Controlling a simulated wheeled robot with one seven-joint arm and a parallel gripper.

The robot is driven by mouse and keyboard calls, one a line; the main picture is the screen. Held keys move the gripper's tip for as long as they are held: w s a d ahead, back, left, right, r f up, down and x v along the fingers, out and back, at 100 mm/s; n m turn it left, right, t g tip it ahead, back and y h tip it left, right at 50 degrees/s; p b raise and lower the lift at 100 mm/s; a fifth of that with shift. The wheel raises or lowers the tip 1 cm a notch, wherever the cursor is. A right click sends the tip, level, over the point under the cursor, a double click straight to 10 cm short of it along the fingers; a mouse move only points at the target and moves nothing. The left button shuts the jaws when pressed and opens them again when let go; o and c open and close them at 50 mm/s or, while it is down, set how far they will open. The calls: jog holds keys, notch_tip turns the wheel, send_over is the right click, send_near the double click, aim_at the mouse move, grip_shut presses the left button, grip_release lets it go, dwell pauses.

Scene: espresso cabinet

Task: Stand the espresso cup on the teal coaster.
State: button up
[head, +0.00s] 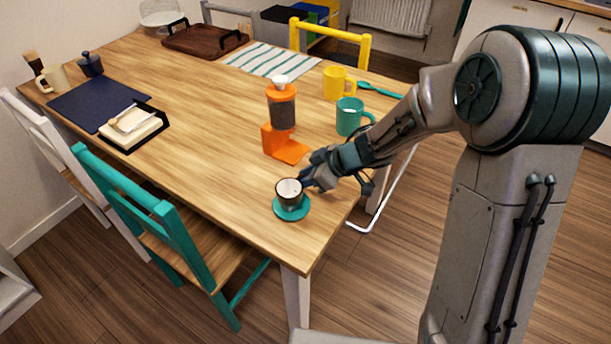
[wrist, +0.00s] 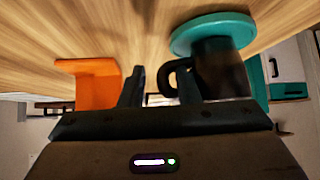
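The espresso cup (head: 289,193), dark outside and pale inside, is upright on the teal coaster (head: 291,214) near the table's front corner. In the wrist view the dark cup (wrist: 225,72) meets the coaster (wrist: 213,28), with its handle (wrist: 169,79) pointing toward the fingers. My gripper (head: 309,179) is low over the table, just right of the cup. In the wrist view my gripper (wrist: 160,88) has its fingers apart, with a gap between the left finger and the handle. The right finger partly merges with the dark cup, so whether it touches is unclear.
An orange coffee grinder (head: 281,120) stands behind my gripper; its base (wrist: 98,84) shows at left in the wrist view. A teal mug (head: 349,117) and a yellow mug (head: 337,83) stand farther back. A teal chair (head: 170,225) is at the front-left edge. The table's middle is clear.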

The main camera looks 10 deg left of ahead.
jog(key=shift+r, duration=0.15)
jog(key=p+v, duration=0.4)
jog(key=v, duration=0.8)
jog(key=w+d+r+m+t+h, duration=0.4)
jog(key=w+d+r+m+t, duration=0.1)
jog(key=w+d+r+t, duration=0.2)
jog(key=s+d+r+m+t+h, duration=0.1)
jog(key=s+d+r+m+h, duration=0.15)
jog(key=d+m+h, duration=0.5)
jog(key=s+f+m+g+y, duration=0.1)
jog(key=s+g, duration=0.3)
jog(key=s, duration=0.6)
jog(key=s+d+f+m+g+y, duration=0.1)
jog(key=s+f+m+g, duration=0.1)
jog(key=s, duration=0.9)
jog(key=shift+s+f+g+y, duration=0.2)
jog(key=shift+f+g+y, duration=0.15)
jog(key=shift+g, duration=0.55)
